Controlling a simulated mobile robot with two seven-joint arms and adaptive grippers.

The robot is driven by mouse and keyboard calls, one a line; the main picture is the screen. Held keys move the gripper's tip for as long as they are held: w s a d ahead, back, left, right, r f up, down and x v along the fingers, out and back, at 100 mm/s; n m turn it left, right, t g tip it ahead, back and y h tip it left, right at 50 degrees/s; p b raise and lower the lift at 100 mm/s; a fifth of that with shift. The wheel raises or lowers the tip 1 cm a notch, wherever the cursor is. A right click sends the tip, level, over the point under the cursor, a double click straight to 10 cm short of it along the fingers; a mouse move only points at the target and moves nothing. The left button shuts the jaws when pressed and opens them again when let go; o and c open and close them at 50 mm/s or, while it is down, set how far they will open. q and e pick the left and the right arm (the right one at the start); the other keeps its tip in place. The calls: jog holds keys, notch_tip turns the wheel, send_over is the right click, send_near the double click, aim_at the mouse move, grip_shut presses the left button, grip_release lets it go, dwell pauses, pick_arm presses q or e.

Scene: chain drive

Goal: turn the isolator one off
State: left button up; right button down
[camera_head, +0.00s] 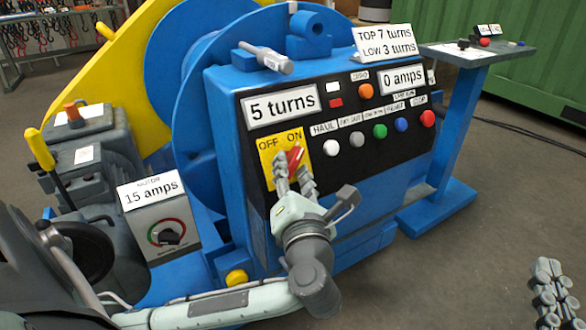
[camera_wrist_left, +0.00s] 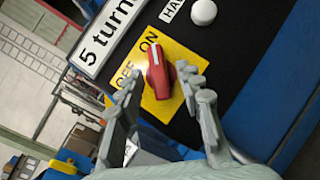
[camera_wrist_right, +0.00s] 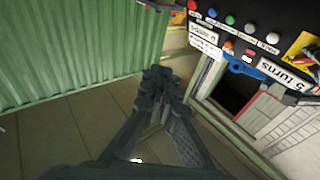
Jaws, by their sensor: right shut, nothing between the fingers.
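The isolator is a red rotary handle (camera_head: 294,157) on a yellow plate (camera_head: 268,148) marked OFF and ON, on the black front panel. In the head view the handle tilts toward ON. It also shows in the left wrist view, where the red handle (camera_wrist_left: 158,72) lies between the fingertips. My left gripper (camera_head: 292,178) is open in front of the plate, its two fingers apart on either side of the handle; I cannot tell if they touch it. My right gripper (camera_wrist_right: 162,80) is shut and empty, away from the panel; its fingers (camera_head: 548,280) show at the lower right.
The panel has a row of coloured buttons (camera_head: 380,131) right of the isolator and a "5 turns" display (camera_head: 283,105) above it. A motor box (camera_head: 160,222) with a dial stands at left. A blue pedestal (camera_head: 455,130) stands at right. The floor between panel and right gripper is clear.

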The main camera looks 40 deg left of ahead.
pick_arm(q)
jog(key=shift+w+a, duration=0.25)
grip_shut()
